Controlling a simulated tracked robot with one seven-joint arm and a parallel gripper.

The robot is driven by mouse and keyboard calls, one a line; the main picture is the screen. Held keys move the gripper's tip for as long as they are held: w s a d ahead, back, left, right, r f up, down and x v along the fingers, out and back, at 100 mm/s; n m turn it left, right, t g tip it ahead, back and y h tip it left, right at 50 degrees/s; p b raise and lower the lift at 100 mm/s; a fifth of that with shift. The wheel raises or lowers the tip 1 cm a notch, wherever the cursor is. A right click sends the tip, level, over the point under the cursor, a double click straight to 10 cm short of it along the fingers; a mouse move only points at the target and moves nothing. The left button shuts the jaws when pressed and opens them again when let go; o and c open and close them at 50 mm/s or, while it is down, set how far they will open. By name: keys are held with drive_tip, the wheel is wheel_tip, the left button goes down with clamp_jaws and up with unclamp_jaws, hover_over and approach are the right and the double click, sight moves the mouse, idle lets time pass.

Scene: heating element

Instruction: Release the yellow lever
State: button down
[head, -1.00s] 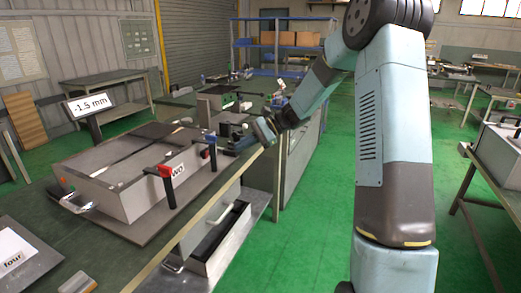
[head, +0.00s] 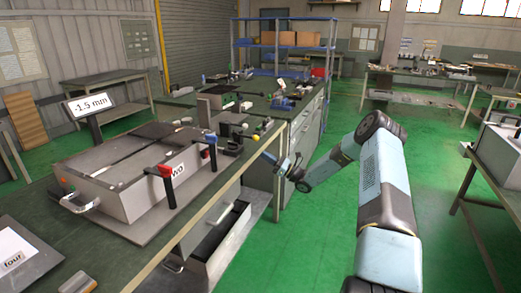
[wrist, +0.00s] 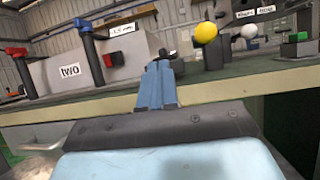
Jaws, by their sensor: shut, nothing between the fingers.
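The yellow lever shows as a yellow ball knob (wrist: 206,33) on a dark stem in the wrist view, right of my gripper's tips. In the head view the yellow knob (head: 256,138) is a small spot near the bench's right edge. My gripper (wrist: 160,66) is shut and empty in the wrist view, pointing toward the bench, apart from the knob. In the head view my gripper (head: 268,156) is just off the bench's edge, below and right of the knob. The lever's base is partly hard to make out.
A grey box marked "two" (head: 130,181) with red and blue handles stands on the bench (head: 215,207). A white ball knob (wrist: 248,31) is right of the yellow one. Green floor (head: 315,240) to the right is clear.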

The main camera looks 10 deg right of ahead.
drive_tip(key=w+d+f+m+t+h, duration=0.1)
drive_tip(key=d+f+m+t+h, duration=0.1)
drive_tip(key=d+f+m+t, duration=0.2)
drive_tip(key=shift+w+d+f+m+t, duration=0.4)
drive_tip(key=shift+f+m+t, duration=0.05)
drive_tip(key=shift+m+t, duration=0.05)
approach(248, 137)
drive_tip(key=shift+w+a+r, duration=0.15)
drive_tip(key=shift+w+r, duration=0.15)
drive_tip(key=shift+w, duration=0.15)
drive_tip(key=shift+w+a+r, duration=0.2)
drive_tip(key=shift+w+r, duration=0.15)
drive_tip(key=shift+w, duration=0.1)
